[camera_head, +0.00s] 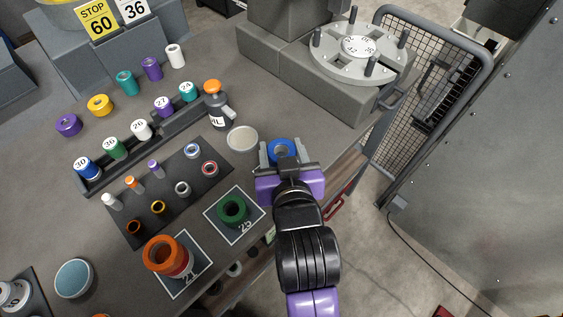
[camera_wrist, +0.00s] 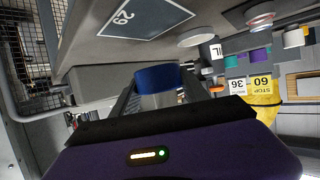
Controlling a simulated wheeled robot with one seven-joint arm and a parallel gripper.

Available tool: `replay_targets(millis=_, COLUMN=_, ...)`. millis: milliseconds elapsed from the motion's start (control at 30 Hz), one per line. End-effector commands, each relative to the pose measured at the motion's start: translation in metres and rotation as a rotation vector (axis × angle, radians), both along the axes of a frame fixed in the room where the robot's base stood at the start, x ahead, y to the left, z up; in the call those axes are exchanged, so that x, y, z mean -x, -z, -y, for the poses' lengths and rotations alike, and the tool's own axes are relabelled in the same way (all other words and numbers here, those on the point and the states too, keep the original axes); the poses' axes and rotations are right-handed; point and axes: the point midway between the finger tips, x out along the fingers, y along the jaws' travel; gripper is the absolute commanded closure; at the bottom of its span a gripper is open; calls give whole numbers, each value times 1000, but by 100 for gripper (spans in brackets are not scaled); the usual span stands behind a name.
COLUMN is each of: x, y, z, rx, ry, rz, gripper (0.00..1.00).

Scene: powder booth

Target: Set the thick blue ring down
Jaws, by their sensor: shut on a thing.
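A thick blue ring (camera_head: 283,149) is held between the two fingers of my gripper (camera_head: 282,157), near the right front edge of the table. In the wrist view, which is upside down, the blue ring (camera_wrist: 157,77) sits between the fingers. It appears clear of the tabletop, but its exact height cannot be told. A bare dark square (camera_wrist: 148,15) with a white outline and a number shows in the wrist view. In the head view my gripper and arm hide the table there.
A pale round disc (camera_head: 242,139) and an orange-capped bottle (camera_head: 215,103) are close by. A pegged round fixture (camera_head: 357,52) stands at the back right, beside a mesh gate (camera_head: 430,85).

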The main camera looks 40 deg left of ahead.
Motion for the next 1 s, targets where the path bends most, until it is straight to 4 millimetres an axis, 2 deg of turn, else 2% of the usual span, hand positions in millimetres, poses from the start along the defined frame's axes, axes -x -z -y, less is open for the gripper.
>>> replay_targets(millis=167, x=0, y=13, z=-1, rx=-1, ry=0, rz=1, gripper=100)
replay_targets(millis=400, x=0, y=46, z=0, rx=0, ry=-1, rz=0, gripper=100)
replay_targets(millis=500, x=0, y=53, z=0, rx=-1, ry=0, rz=1, gripper=100)
replay_targets(millis=900, x=0, y=58, z=0, rx=-2, ry=0, rz=1, gripper=100)
replay_targets(millis=933, x=0, y=59, z=0, rx=-1, ry=0, rz=0, gripper=46)
replay_targets(millis=1000, x=0, y=58, z=0, rx=-1, ry=0, rz=0, gripper=32)
